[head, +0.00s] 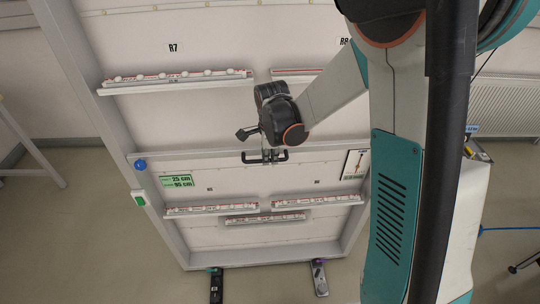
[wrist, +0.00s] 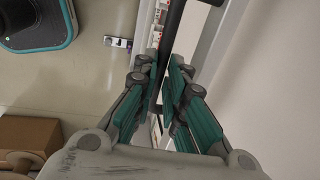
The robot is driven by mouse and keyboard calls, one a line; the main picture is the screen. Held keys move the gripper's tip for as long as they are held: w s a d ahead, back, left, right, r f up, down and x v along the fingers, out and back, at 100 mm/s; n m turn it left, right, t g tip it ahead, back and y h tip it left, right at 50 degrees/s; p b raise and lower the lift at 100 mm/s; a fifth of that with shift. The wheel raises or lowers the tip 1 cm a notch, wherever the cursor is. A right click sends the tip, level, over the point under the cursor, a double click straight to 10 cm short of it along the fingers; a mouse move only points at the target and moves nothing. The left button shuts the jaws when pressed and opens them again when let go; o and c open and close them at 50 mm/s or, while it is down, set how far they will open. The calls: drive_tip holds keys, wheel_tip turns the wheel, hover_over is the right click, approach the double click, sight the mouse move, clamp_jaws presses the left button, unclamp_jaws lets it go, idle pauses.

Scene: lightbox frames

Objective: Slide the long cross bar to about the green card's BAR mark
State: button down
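The long cross bar (head: 215,153) runs across the white frame in the head view, at about mid-height. A black handle (head: 283,155) sits on the bar near its middle. The green card (head: 176,181) with "25 cm" and "95 cm" hangs below the bar's left end. Its fine print is too small to read. My gripper (head: 266,154) is at the handle, its fingertips partly hidden by my wrist. In the wrist view, the teal fingers of my gripper (wrist: 163,68) lie close on both sides of the black handle (wrist: 174,22) and appear shut on it.
A blue knob (head: 140,165) is at the bar's left end. A narrow ledge with small items (head: 175,87) is above the bar, and another ledge (head: 210,212) is below it. A white card (head: 355,165) is at the right. A radiator (head: 505,107) stands behind.

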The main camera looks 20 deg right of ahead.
drive_tip(key=shift+f, duration=0.1)
drive_tip(key=shift+f+b, duration=0.8)
drive_tip(key=shift+f, duration=0.1)
drive_tip(key=c, duration=1.7)
unclamp_jaws()
drive_tip(key=shift+r, duration=0.1)
drive_tip(key=shift+o, duration=0.2)
wheel_tip(320, 180, up, 12)
drive_tip(key=s, duration=0.2)
drive_tip(key=shift+a, duration=0.25)
drive_tip(key=shift+s, duration=0.1)
